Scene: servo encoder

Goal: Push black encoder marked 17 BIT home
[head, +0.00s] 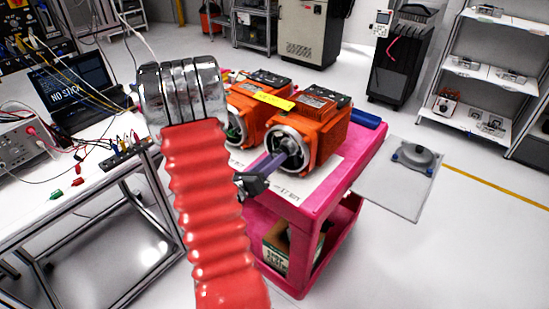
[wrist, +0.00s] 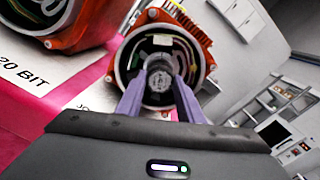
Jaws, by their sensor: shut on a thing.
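The encoder (wrist: 158,82) is a small dark round part between my purple fingers in the wrist view. My gripper (wrist: 158,92) is shut on it; the head view also shows my gripper (head: 277,159) at the front of the nearer orange servo motor (head: 321,120). In the wrist view that motor (wrist: 196,30) has an open round housing, with the encoder in line with its middle. How deep the encoder sits is unclear. No 17 BIT marking is legible on it.
A second orange motor (head: 257,90) stands beside the first on the pink cart (head: 352,165). A yellow strip (head: 273,100) lies across the motors. A sheet marked 20 BIT (wrist: 40,82) shows in the wrist view.

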